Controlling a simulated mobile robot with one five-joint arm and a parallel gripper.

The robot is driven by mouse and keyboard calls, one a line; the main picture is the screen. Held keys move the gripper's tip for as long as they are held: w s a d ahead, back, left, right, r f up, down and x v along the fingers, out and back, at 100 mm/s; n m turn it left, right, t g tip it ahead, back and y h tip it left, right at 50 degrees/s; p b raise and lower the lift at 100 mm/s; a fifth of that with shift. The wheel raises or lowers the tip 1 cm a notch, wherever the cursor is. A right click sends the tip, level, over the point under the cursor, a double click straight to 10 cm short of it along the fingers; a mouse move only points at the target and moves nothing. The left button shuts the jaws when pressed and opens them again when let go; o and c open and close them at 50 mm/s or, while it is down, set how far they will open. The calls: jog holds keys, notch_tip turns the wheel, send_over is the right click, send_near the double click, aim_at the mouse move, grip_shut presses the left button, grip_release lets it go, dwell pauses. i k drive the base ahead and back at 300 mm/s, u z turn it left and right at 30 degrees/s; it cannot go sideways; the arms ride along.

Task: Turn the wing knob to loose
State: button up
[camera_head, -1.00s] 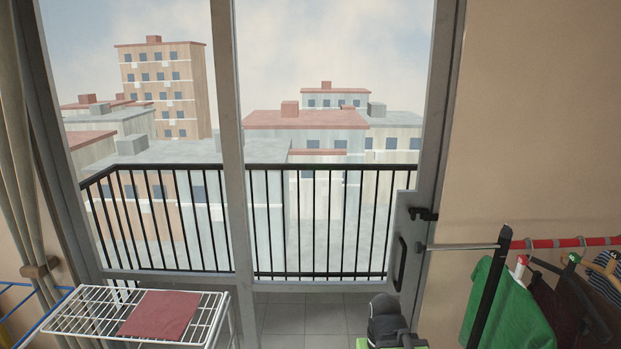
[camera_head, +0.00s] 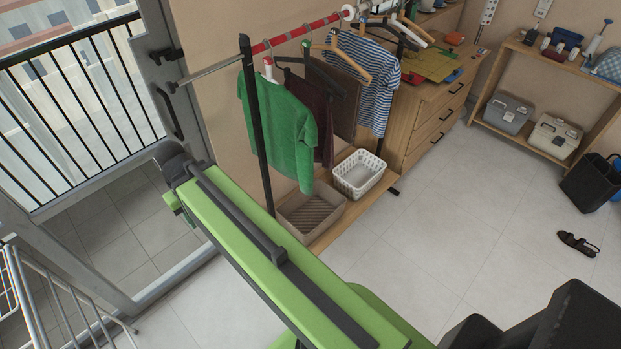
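I cannot make out a wing knob for certain. A clothes rack has a red rail (camera_head: 300,33) on black posts (camera_head: 257,125), with a thin grey rod (camera_head: 212,72) sticking out at its left end. A small white round piece (camera_head: 348,12) sits on the rail toward its far end; its shape is too small to tell. My green arm crosses the lower middle of the view, with a dark joint at its far end left of the rack. No gripper fingers show.
A green shirt (camera_head: 278,128), a striped shirt (camera_head: 376,88) and other clothes hang on the rack. Below are a beige basket (camera_head: 312,215) and a white basket (camera_head: 360,175). A drawer chest (camera_head: 430,125) stands behind. The tiled floor (camera_head: 450,235) at right is mostly clear; a sandal (camera_head: 578,243) lies there.

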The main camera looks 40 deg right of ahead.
aim_at(243, 40)
jog(key=z, duration=4.15)
jog(key=i, duration=0.1)
jog(key=u, duration=2.6)
jog(key=k, duration=1.85)
jog(key=u, duration=0.7)
jog(key=i, duration=1.3)
jog(key=z, duration=0.3)
